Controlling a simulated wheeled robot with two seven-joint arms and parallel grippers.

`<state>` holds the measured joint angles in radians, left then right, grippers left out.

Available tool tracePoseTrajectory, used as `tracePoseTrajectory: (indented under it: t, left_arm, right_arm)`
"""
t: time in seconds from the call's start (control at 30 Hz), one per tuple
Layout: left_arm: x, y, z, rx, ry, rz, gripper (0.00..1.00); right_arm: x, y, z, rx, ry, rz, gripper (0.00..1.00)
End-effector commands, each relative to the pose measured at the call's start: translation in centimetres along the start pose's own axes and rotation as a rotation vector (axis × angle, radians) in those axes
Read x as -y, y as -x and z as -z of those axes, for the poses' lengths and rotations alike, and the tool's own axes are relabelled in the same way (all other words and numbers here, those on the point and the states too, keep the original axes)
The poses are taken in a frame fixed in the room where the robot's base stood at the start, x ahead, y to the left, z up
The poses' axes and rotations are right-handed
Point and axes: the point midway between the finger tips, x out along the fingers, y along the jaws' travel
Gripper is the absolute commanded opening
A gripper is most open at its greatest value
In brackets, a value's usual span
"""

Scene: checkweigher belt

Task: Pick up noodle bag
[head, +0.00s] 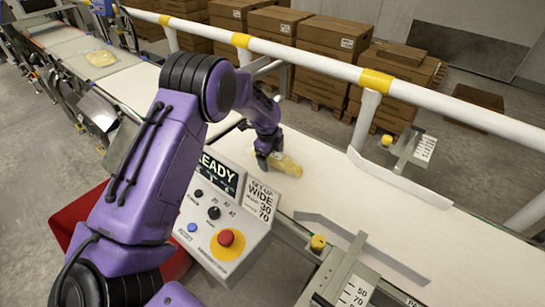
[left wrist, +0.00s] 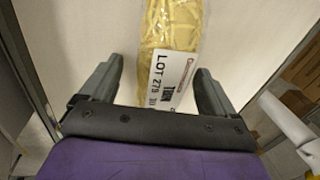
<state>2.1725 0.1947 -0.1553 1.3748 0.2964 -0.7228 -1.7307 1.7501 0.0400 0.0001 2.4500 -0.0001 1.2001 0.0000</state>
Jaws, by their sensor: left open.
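A yellow noodle bag (head: 287,165) lies on the pale belt in the middle of the head view, partly hidden by my left gripper. My left gripper (head: 266,162) is over the near end of this bag. In the left wrist view the noodle bag (left wrist: 168,60) lies between the two open fingers of my left gripper (left wrist: 160,85), with a gap on each side. A white label reading "LOT 279" faces up on the bag. Another yellow bag (head: 101,58) lies farther up the line at the upper left. My right gripper is not in view.
A control box (head: 226,215) with a red button stands beside the belt (head: 335,195). A white rail with yellow bands (head: 375,79) runs along the far side. Guide plates (head: 365,250) edge the belt at right. Stacked cartons (head: 330,50) stand behind.

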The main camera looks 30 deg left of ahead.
Motion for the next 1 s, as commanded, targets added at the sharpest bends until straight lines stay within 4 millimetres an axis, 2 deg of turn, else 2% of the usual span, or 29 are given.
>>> tracePoseTrajectory:
  t: [0.07,0.1,0.3,0.6,1.0]
  left_arm:
    - [0.0,0.0,0.0,0.0,0.0,0.0,0.89]
    - [0.0,0.0,0.0,0.0,0.0,0.0,0.83]
    - [0.0,0.0,0.0,0.0,0.0,0.0,0.19]
    - [0.2,0.7,0.0,0.0,0.0,0.003,0.19]
    - [1.7,9.1,0.0,0.0,0.0,0.004,0.18]
  right_arm:
    - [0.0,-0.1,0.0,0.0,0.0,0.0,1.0]
    - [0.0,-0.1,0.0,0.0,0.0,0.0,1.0]
    - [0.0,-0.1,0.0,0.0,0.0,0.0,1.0]
    - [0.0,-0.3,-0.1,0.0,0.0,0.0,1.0]
    - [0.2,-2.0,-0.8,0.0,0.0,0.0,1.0]
